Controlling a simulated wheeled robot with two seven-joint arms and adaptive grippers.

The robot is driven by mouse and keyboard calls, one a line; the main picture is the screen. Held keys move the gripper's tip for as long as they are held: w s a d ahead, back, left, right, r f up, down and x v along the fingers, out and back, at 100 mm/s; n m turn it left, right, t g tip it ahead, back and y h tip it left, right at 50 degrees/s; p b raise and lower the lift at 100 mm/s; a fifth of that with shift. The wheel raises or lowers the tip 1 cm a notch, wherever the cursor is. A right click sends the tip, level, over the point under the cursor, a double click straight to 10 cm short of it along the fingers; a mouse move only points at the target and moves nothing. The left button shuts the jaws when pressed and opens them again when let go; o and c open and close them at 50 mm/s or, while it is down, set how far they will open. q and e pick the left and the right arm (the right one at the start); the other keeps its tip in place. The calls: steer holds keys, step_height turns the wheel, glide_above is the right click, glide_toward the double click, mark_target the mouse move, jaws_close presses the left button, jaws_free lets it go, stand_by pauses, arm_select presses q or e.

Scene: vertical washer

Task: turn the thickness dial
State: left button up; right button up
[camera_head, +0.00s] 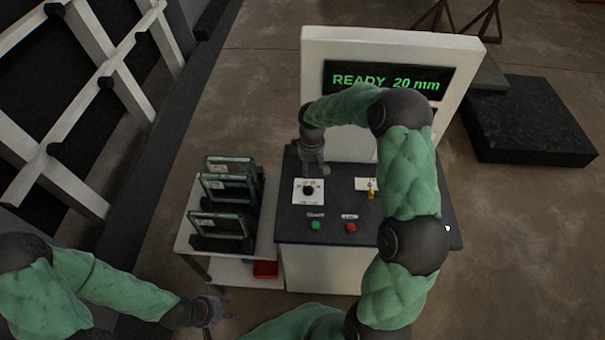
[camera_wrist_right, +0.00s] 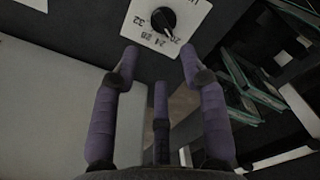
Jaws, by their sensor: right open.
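The thickness dial is a black round knob (camera_head: 308,190) on a white square plate (camera_head: 300,198) at the left of the dark console top. In the right wrist view the knob (camera_wrist_right: 163,20) is at the top, with numbers such as 32, 28 and 24 around it. My right gripper (camera_head: 313,168) is just behind the dial, over the plate's far edge. In the wrist view its fingers (camera_wrist_right: 159,52) are spread, empty and apart from the knob. My left gripper (camera_head: 217,308) is low at the left, away from the console; its fingers are too small to judge.
The display (camera_head: 386,80) reads "READY 20 mm". A green button (camera_head: 315,225), a red button (camera_head: 350,227) and a yellow key-like part (camera_head: 371,192) are on the console. A rack of dark panels (camera_head: 226,190) stands on the white table to the left.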

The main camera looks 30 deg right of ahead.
mark_target(310, 187)
step_height(310, 187, down, 10)
steer(key=shift+s+f+p, duration=0.15)
steer(key=shift+f+p, duration=0.1)
steer(key=shift+p, duration=0.1)
steer(key=shift+c, duration=0.3)
jaws_close()
